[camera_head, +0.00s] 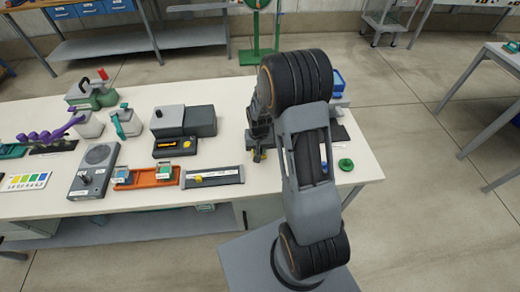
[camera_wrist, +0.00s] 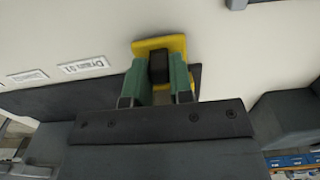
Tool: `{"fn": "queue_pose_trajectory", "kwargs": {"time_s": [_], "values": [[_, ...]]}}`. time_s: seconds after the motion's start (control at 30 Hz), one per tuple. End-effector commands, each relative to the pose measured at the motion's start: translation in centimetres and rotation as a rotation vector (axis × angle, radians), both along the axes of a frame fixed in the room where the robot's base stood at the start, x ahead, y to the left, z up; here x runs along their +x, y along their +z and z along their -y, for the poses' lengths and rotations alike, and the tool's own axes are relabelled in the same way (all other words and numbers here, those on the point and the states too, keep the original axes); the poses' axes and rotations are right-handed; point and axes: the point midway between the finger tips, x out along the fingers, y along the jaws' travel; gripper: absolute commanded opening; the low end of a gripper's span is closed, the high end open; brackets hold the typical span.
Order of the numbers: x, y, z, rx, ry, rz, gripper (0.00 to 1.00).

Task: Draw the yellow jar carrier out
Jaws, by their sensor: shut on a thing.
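In the wrist view, my gripper (camera_wrist: 159,82) has two green fingers closed on a black block. That block sits against a yellow piece (camera_wrist: 176,43), which looks like part of the yellow jar carrier. The yellow piece shows just beyond the fingertips, close to a pale surface. The rest of the carrier is hidden by the fingers and the dark gripper body. In the head view, my gripper (camera_head: 258,153) is at the right part of the white table, largely hidden by my arm. The carrier cannot be made out there.
White labels (camera_wrist: 84,65) lie left of the gripper in the wrist view. On the table (camera_head: 30,207) stand a grey box with a black front unit (camera_head: 175,145), an orange tray (camera_head: 147,178), a dark tray (camera_head: 212,177) and a grey speaker-like box (camera_head: 95,170). A green disc (camera_head: 346,164) lies right of my arm.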

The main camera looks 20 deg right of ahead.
Motion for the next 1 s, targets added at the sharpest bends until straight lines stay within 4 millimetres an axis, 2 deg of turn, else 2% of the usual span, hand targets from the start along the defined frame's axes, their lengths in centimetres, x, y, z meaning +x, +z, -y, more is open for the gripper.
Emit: {"fn": "queue_pose_trajectory", "kwargs": {"time_s": [0.17,0.2,0.47,0.77,0.87,1.0], "values": [[0.2,0.1,-0.4,0.002,0.001,0.006,0.00],[0.2,0.1,-0.4,0.002,0.002,0.006,0.23],[0.2,0.1,-0.2,0.002,-0.001,0.005,0.47],[0.1,0.5,0.0,0.001,-0.001,0.004,0.47],[0.2,1.5,-0.1,0.001,-0.001,0.006,0.47],[0.2,4.2,-0.1,0.001,0.000,0.009,0.47]]}}
